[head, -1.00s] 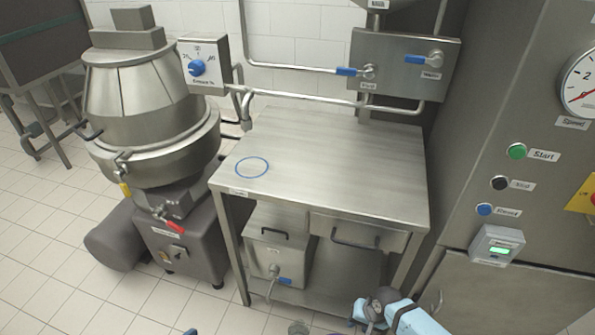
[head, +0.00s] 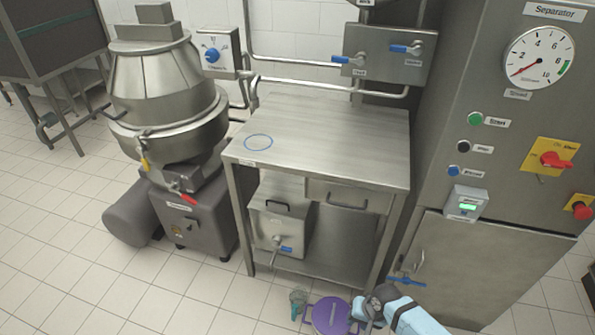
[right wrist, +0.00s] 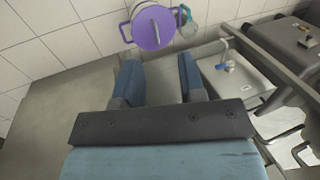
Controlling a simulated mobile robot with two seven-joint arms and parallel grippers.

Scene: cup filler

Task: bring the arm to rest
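My right gripper (head: 362,308) is at the bottom of the head view, at the end of a light blue arm. In the right wrist view its two blue fingers (right wrist: 160,78) stand apart with nothing between them. It is low in front of the steel table (head: 335,132), beside a purple lidded pot (head: 322,316). The pot also shows beyond the fingertips in the right wrist view (right wrist: 148,35), apart from them. My left gripper is out of view.
A teal-handled cup (head: 297,298) stands left of the pot. A centrifuge-like steel machine (head: 165,95) is at left. The separator cabinet (head: 480,250) with buttons and a dial is at right. The tabletop bears only a blue ring mark (head: 258,142). The tiled floor (head: 120,285) at front left is clear.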

